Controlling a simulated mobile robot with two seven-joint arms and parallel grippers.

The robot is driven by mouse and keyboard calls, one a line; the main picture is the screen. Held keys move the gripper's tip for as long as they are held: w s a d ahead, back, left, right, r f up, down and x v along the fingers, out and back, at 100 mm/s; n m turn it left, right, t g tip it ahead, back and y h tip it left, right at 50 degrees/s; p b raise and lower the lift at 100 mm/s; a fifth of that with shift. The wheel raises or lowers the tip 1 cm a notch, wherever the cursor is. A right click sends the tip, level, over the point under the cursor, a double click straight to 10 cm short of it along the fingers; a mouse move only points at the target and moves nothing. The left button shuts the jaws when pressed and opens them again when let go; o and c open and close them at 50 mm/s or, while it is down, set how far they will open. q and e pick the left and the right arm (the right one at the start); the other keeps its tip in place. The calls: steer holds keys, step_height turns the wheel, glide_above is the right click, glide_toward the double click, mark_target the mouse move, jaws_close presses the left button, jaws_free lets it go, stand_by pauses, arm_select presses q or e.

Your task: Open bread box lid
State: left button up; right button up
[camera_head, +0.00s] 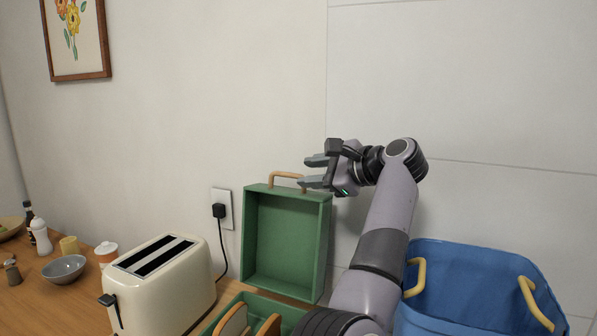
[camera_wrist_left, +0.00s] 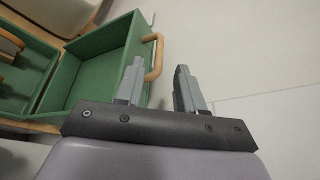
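The bread box is green. Its lid (camera_head: 287,240) stands upright at the back by the wall, hollow side facing me, swung open. A tan handle (camera_head: 287,175) is on the lid's top edge. The box's lower part (camera_head: 285,308) holds bread slices and is partly hidden by my arm. My left gripper (camera_head: 309,172) is open beside the handle's right end, with nothing held. In the left wrist view the lid (camera_wrist_left: 105,65) and handle (camera_wrist_left: 157,57) also show, with the handle near the open fingers (camera_wrist_left: 159,66); I cannot tell whether they touch. My right gripper is not in view.
A cream toaster (camera_head: 165,285) stands left of the box, its plug (camera_head: 219,211) in the wall. A blue bin (camera_head: 470,265) with yellow handles is at the right. A grey bowl (camera_head: 64,269) and small jars are at the far left. The wall is close behind the lid.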

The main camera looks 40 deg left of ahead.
mark_target(287, 174)
arm_select(q)
steer(key=p+x, duration=0.1)
steer(key=x, duration=0.5)
steer(key=shift+s+a, duration=0.15)
steer(key=shift+s, duration=0.05)
steer(key=shift+c, duration=0.3)
jaws_close()
